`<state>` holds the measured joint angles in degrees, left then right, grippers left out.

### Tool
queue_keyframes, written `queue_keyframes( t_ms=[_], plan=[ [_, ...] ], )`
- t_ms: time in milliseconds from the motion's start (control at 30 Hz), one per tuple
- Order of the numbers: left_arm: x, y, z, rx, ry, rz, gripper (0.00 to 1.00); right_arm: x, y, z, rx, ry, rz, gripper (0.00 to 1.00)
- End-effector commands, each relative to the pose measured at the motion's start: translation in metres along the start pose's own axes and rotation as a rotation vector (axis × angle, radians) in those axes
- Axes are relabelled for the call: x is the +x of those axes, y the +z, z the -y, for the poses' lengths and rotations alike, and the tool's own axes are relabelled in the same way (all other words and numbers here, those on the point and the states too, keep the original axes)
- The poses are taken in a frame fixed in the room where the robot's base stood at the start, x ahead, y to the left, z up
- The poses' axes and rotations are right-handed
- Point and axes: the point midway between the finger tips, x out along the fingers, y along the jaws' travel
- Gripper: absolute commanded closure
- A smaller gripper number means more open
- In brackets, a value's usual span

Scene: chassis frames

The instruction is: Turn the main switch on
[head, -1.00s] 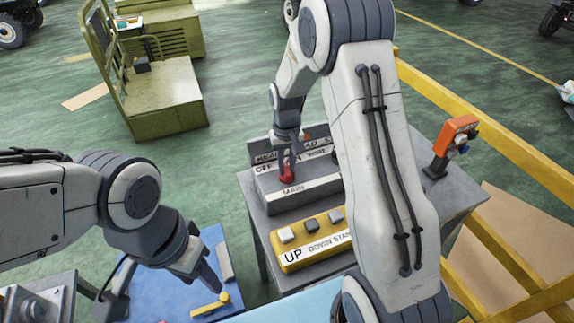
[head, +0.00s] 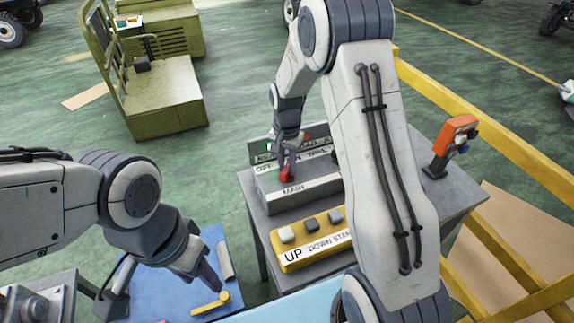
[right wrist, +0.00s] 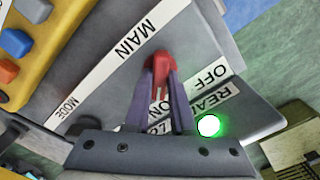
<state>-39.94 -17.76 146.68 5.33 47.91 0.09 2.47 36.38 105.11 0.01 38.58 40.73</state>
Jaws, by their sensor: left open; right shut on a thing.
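The main switch is a red lever (head: 286,174) on a grey control box (head: 311,189) with a white MAIN label. In the right wrist view the lever's red handle (right wrist: 160,62) sits between my fingertips. My right gripper (head: 288,162) is shut on this handle. The OFF label (right wrist: 209,77) shows beside the lever, and the ON label (right wrist: 158,108) is partly hidden behind my fingers. A green lamp (right wrist: 208,126) glows beside the partly covered READY label. My left gripper (head: 205,283) is open and empty above a blue surface, away from the switch.
A yellow pendant box (head: 290,260) with UP, DOWN and STAND buttons lies in front of the control box. An orange device (head: 456,134) stands on the table's right. A yellow railing (head: 497,148) runs along the right. My right arm hides part of the table.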

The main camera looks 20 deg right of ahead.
Motion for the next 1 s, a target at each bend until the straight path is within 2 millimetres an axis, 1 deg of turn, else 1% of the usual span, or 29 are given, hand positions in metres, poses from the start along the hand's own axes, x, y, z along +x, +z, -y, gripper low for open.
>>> queue_keyframes(
  t_ms=[467, 500, 533, 567, 867, 967, 1000],
  plan=[
    [0.000, 0.000, 0.000, 0.000, 0.000, 0.000, 0.50, -0.002, -0.002, 0.001, 0.015, -0.004, -0.004, 1.00],
    [0.000, 0.000, 0.000, 0.000, 0.000, 0.000, 0.50, -0.002, -0.002, 0.001, 0.015, -0.004, -0.004, 0.62],
    [0.000, 0.000, 0.000, 0.000, 0.000, 0.000, 0.50, -0.001, -0.002, 0.001, 0.015, -0.003, -0.004, 0.51],
    [0.000, 0.000, 0.000, 0.000, 0.000, 0.000, 0.50, -0.001, -0.001, 0.001, 0.015, -0.003, -0.004, 0.47],
    [0.000, 0.000, 0.000, 0.000, 0.000, 0.000, 0.50, -0.001, -0.001, 0.001, 0.013, -0.002, -0.002, 0.47],
    [0.002, 0.000, 0.000, 0.000, 0.000, 0.000, 0.50, -0.007, -0.001, 0.001, 0.013, -0.004, -0.004, 0.47],
    [0.004, 0.000, 0.000, 0.000, 0.000, 0.000, 0.50, -0.012, -0.002, 0.001, 0.012, -0.004, -0.005, 0.47]
  ],
)
